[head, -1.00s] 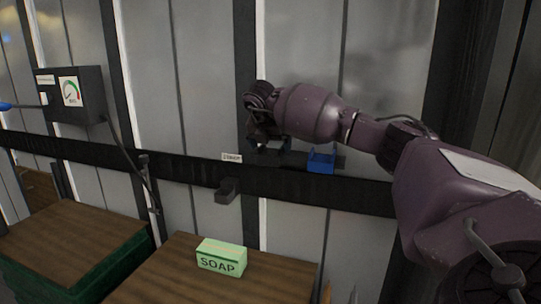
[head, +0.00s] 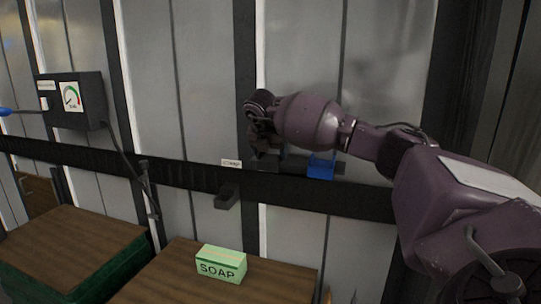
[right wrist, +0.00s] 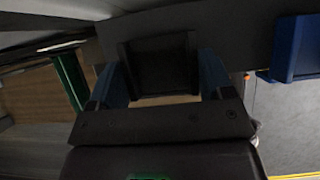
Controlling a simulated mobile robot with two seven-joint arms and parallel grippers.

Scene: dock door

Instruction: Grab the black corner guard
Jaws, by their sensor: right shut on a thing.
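The black corner guard (right wrist: 160,62) shows in the right wrist view as a dark, squarish piece between the two blue fingers of my right gripper (right wrist: 160,82). The fingers are shut on its left and right sides. In the head view my right gripper (head: 266,152) is at the dark rail on the wall, just right of a small white label (head: 231,163). There the guard is dark against the rail and mostly hidden by the gripper. I cannot tell whether it still touches the rail. My left gripper is not in view.
A blue holder (head: 321,167) sits on the rail close right of the gripper. A small black bracket (head: 227,197) hangs below the label. A green soap box (head: 221,264) stands on a wooden top below. A gauge box (head: 78,98) with a cable is at left.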

